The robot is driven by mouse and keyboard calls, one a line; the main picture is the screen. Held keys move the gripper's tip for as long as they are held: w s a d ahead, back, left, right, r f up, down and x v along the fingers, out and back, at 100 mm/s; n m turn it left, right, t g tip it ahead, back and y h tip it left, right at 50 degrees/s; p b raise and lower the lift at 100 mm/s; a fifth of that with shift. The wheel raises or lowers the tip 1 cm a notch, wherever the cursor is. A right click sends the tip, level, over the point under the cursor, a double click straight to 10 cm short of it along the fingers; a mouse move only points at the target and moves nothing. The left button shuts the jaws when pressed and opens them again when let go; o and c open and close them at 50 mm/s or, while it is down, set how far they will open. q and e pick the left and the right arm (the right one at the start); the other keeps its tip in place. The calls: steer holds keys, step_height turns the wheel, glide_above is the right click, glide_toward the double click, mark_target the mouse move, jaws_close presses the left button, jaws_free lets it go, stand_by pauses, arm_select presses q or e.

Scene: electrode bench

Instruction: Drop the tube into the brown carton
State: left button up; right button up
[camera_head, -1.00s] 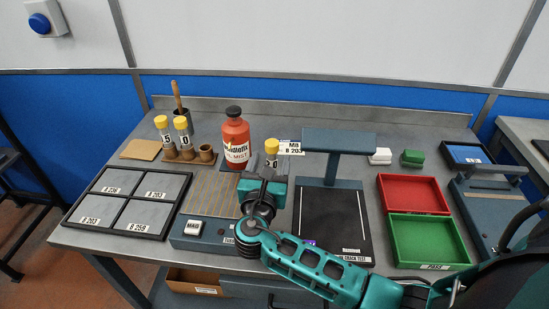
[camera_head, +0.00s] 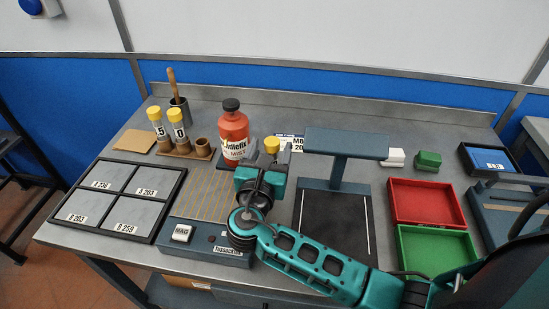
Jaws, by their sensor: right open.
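A yellow-capped tube (camera_head: 271,145) stands upright behind the red bottle's right side, with only its cap clearly showing. My right gripper (camera_head: 267,155) is open, with its fingers at the tube; the gripper hides the tube's lower part, and I cannot tell whether they touch. Two other yellow-capped tubes, a left one (camera_head: 157,128) and a right one (camera_head: 179,132), stand in a brown wooden rack (camera_head: 186,152). The brown carton (camera_head: 190,282) is below the bench's front edge, and only a thin part of it shows. My left gripper is not in view.
A red bottle (camera_head: 234,138) stands close left of my right gripper. A dark press-like stand (camera_head: 345,145) is close to its right. A red tray (camera_head: 423,199) and a green tray (camera_head: 436,248) lie further right. A framed sample board (camera_head: 122,194) lies left.

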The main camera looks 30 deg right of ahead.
steer(key=shift+c, duration=0.4)
jaws_close()
stand_by(0.4)
